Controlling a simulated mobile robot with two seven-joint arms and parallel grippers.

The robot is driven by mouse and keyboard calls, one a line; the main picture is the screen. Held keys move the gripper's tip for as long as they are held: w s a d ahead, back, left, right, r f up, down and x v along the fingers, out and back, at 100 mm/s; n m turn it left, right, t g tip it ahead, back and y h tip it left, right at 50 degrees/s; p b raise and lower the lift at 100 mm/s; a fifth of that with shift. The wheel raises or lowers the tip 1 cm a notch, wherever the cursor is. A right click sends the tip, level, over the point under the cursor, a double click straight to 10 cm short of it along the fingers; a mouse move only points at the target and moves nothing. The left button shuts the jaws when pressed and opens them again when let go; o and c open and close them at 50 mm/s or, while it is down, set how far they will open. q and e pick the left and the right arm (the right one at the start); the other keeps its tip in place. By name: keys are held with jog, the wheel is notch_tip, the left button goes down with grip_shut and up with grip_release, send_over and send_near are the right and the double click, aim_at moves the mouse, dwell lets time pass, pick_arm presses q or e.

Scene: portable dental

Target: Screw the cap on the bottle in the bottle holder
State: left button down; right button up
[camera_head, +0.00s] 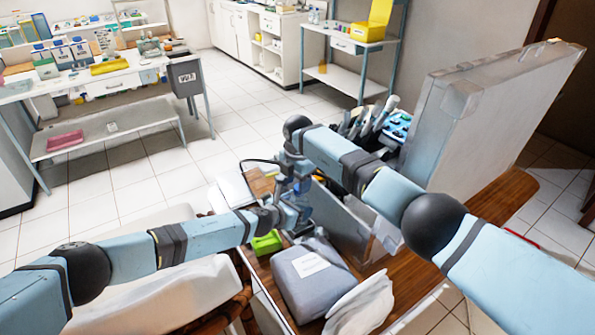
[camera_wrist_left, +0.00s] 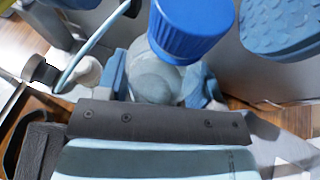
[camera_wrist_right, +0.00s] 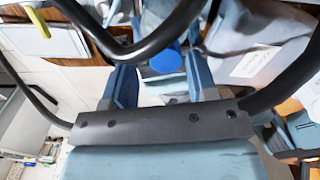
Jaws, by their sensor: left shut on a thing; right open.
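A clear bottle (camera_wrist_left: 155,80) stands between the fingers of my left gripper (camera_wrist_left: 160,88), which is shut on it. A blue ribbed cap (camera_wrist_left: 192,28) sits at the top of the bottle in the left wrist view; whether its thread is engaged cannot be told. In the right wrist view the same blue cap (camera_wrist_right: 166,58) shows beyond my right gripper (camera_wrist_right: 162,82), which is open, with a finger on either side. I cannot make out the bottle holder clearly.
A grey bag (camera_head: 310,275) with a white label and a green item (camera_head: 266,243) lie on the wooden table (camera_head: 507,197) close to the grippers. An open grey case (camera_head: 490,95) with dental handpieces stands to the right.

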jog(key=r+n, duration=0.2)
jog(key=n, duration=0.5)
jog(key=r+n, duration=0.2)
jog(key=n, duration=0.5)
jog(key=r+n, duration=0.2)
jog(key=n, duration=0.6)
jog(key=shift+s+a, duration=0.15)
jog(key=shift+a, duration=0.15)
jog(key=n, duration=0.6)
jog(key=shift+d+r+n, duration=0.1)
jog(key=shift+d+n, duration=0.15)
jog(key=shift+n, duration=0.05)
jog(key=n, duration=0.5)
jog(key=shift+s+d+r, duration=0.1)
jog(key=shift+s+d, duration=0.05)
jog(key=shift+f, duration=4)
